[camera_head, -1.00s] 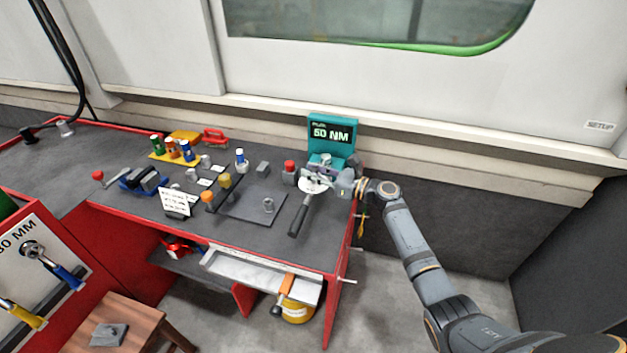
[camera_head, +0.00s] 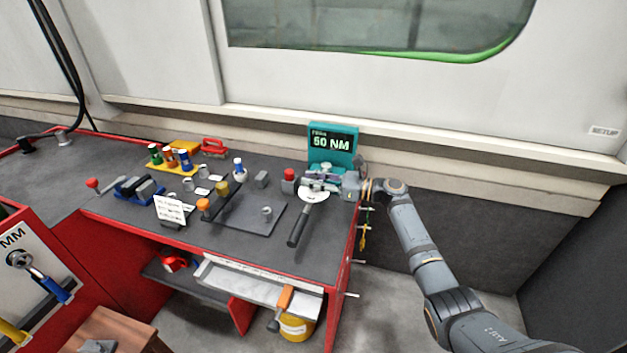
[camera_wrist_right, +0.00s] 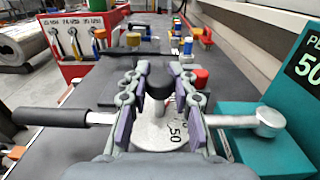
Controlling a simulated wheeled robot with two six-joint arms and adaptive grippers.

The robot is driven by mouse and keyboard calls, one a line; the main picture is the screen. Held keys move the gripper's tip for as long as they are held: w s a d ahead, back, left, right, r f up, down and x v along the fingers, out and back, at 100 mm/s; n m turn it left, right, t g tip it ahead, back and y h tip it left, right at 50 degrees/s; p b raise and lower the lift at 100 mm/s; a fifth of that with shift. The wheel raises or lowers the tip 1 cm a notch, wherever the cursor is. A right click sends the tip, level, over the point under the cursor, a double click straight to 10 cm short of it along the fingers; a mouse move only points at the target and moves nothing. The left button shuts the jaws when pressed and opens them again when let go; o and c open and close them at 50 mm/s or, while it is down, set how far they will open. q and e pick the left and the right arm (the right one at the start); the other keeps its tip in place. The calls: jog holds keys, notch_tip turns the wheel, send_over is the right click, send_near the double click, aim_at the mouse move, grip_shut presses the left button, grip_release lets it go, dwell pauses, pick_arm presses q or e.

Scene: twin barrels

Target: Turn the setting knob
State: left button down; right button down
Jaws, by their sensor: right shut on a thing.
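The setting knob (camera_wrist_right: 157,86) is dark and stands above a pale dial (camera_wrist_right: 172,137) marked 50 in the right wrist view. The dial also shows in the head view as a white disc (camera_head: 313,197). A torque wrench lies across under it, with its black handle (camera_head: 299,227) toward the bench front and its round head (camera_wrist_right: 270,121) at the teal tester. My right gripper (camera_head: 319,184) is over the dial. In the wrist view its fingers (camera_wrist_right: 157,76) are shut on the knob, one on each side. The tester's display (camera_head: 333,141) reads 50 NM. My left gripper is not in view.
A red-topped object (camera_head: 289,174) stands just left of the tester. A dark plate (camera_head: 250,212) and several bottles (camera_head: 169,155) on a yellow holder are further left on the bench. The wall runs close behind the bench.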

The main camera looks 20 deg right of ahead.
jog(key=shift+f, duration=0.1)
jog(key=c, duration=1.1)
grip_release()
jog(key=shift+d, duration=0.1)
jog(key=v, duration=1.2)
